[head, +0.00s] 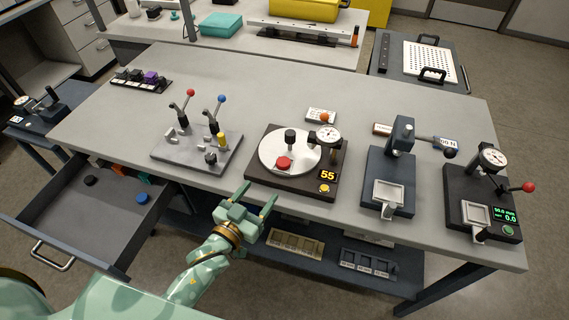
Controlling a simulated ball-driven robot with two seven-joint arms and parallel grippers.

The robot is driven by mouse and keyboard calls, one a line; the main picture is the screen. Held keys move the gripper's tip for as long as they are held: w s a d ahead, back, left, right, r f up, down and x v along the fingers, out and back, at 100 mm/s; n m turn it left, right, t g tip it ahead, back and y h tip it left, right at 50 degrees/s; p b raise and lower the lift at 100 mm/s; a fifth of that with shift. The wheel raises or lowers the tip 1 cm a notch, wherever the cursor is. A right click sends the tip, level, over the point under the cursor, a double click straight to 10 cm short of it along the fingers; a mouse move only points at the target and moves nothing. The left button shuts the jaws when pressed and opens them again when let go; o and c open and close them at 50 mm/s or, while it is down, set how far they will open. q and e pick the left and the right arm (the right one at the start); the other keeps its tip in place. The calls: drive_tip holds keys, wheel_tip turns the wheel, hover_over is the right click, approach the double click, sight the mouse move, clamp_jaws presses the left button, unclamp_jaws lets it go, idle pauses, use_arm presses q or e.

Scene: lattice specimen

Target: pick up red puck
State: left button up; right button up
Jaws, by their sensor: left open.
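The red puck (284,163) lies on the near part of the round silver plate (268,150) of a dark turntable device on the bench. A dark knob-like piece (290,136) stands on the same plate behind the puck. My left gripper (255,199) is in front of the bench's near edge, a little left of and nearer than the puck. Its two fingers are apart, point toward the bench and hold nothing. It does not touch the puck. My right gripper is not in view.
The turntable device has a dial gauge (328,134) and a display reading 55. A lever fixture (196,150) stands to its left, a blue-grey press (391,185) to its right. An open drawer (90,215) juts out at left.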

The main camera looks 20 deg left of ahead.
sight(280, 166)
use_arm(q)
drive_tip(key=x, duration=0.5)
drive_tip(key=shift+d+f+b, duration=0.1)
drive_tip(key=shift+d+b, duration=0.05)
drive_tip(key=shift+b, duration=0.15)
drive_tip(key=x, duration=0.6)
drive_tip(key=shift+b, duration=0.4)
drive_tip(key=shift+s+r, duration=0.1)
drive_tip(key=shift+r, duration=0.1)
drive_tip(key=c, duration=1.1)
